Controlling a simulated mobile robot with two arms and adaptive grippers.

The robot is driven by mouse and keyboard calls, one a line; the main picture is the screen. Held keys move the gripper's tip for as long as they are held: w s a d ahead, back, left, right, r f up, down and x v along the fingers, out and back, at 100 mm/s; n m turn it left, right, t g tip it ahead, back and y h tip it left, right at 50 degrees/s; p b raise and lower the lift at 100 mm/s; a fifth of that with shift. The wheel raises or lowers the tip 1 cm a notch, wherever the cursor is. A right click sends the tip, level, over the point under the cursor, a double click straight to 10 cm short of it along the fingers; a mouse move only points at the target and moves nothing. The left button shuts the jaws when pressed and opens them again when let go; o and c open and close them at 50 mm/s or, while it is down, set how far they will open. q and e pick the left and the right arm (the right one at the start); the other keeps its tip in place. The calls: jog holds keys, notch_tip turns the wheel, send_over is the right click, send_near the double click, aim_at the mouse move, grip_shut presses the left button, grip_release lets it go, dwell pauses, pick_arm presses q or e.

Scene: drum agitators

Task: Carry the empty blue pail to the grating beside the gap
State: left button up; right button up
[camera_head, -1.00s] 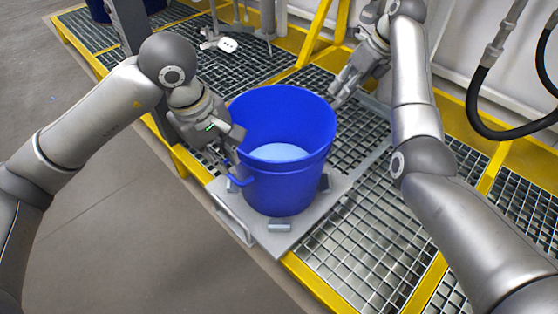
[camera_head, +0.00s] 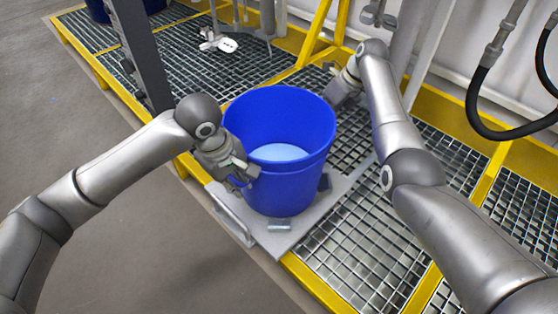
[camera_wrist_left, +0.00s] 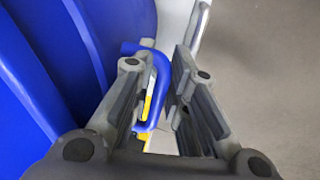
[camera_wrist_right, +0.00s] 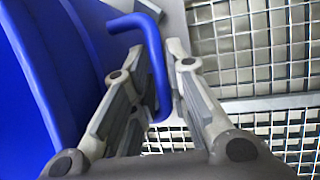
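A large blue pail (camera_head: 285,185) stands upright on a grey plate (camera_head: 215,193) on the grating. A pale blue round surface shows inside; I cannot tell whether it is the bottom or contents. My left gripper (camera_head: 248,178) is at the pail's left side, open, with the blue side handle (camera_wrist_left: 160,75) between its fingers in the left wrist view. My right gripper (camera_head: 335,98) is at the far right side, open, with the other handle (camera_wrist_right: 152,50) between its fingers in the right wrist view. The grating (camera_head: 365,240) lies right of the plate; I cannot make out a gap.
Another blue container (camera_head: 98,10) stands at the far left end. A grey post (camera_head: 145,60) rises behind my left arm. Yellow beams (camera_head: 318,290) edge the grating. A black hose (camera_head: 475,110) hangs at the right. The floor (camera_head: 110,240) at the left is clear.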

pick_arm(q)
jog(key=shift+c, duration=0.5)
pick_arm(e)
jog(key=shift+c, duration=0.5)
pick_arm(q)
grip_shut()
pick_arm(e)
grip_shut()
pick_arm(q)
jog(key=shift+w+r, duration=0.15)
jog(key=shift+r, duration=0.05)
pick_arm(e)
jog(key=shift+w+r, duration=0.15)
jog(key=shift+r, duration=0.1)
